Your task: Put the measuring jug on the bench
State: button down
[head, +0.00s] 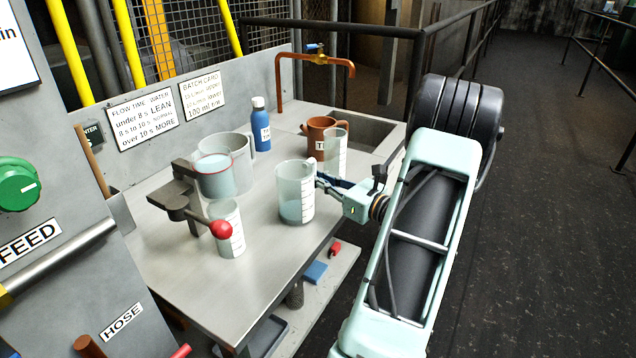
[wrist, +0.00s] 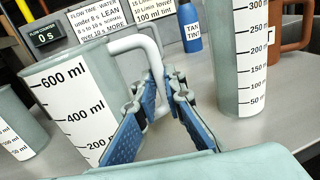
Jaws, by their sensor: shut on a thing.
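The measuring jug (head: 295,195) is a clear beaker with a white scale up to 600 ml and pale liquid low inside. It is upright over the right part of the grey bench (head: 270,270). I cannot tell whether its base touches the bench top. In the wrist view the jug (wrist: 75,105) stands left of my fingers, and its white handle (wrist: 130,43) runs down between them. My gripper (wrist: 158,88) is shut on that handle. In the head view my gripper (head: 325,182) comes in from the right of the jug.
The bench front is clear.

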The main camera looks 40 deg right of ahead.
jog(key=shift+f, duration=0.2)
jog(key=c, duration=2.5)
grip_release()
jog(key=shift+f, duration=0.1)
jog(key=o, duration=0.5)
jog(key=shift+r, duration=0.3)
jog(key=s, duration=0.4)
jog(key=s+p, duration=0.1)
jog(key=s, duration=0.3)
jog(key=s+d+p, duration=0.1)
jog(key=s, duration=0.3)
jog(key=shift+a, duration=0.1)
